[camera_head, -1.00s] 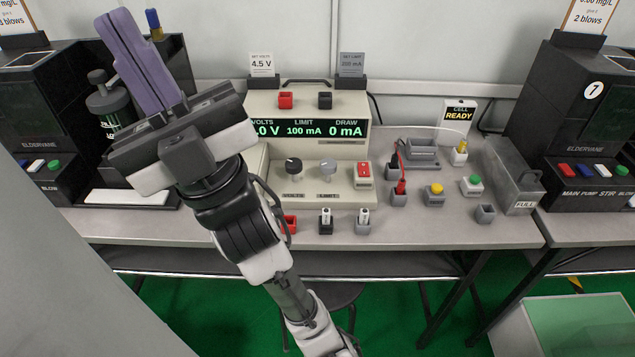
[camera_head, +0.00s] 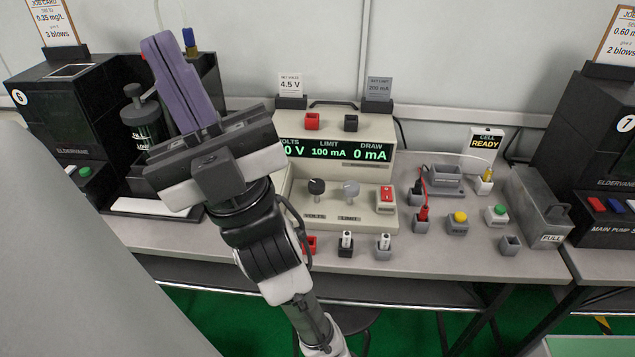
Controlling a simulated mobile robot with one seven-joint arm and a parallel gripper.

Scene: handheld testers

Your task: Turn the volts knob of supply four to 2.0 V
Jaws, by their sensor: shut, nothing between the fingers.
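A cream power supply (camera_head: 345,215) stands on the bench. Its dark volts knob (camera_head: 316,187) is at the left of the front panel, beside the grey limit knob (camera_head: 351,189). The green display (camera_head: 334,150) reads 100 mA limit and 0 mA draw. The volts figure ends in ".0 V"; its first digit is hidden behind my gripper. No supply number shows. My gripper (camera_head: 161,48) has its purple fingers shut together and empty. It is raised at upper left, well to the left of the volts knob and apart from it.
A black tester (camera_head: 60,115) stands left, another (camera_head: 590,130) right. Sockets with leads, a yellow button (camera_head: 459,217) and a grey box (camera_head: 538,205) lie right. Posts (camera_head: 346,243) stand before the supply.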

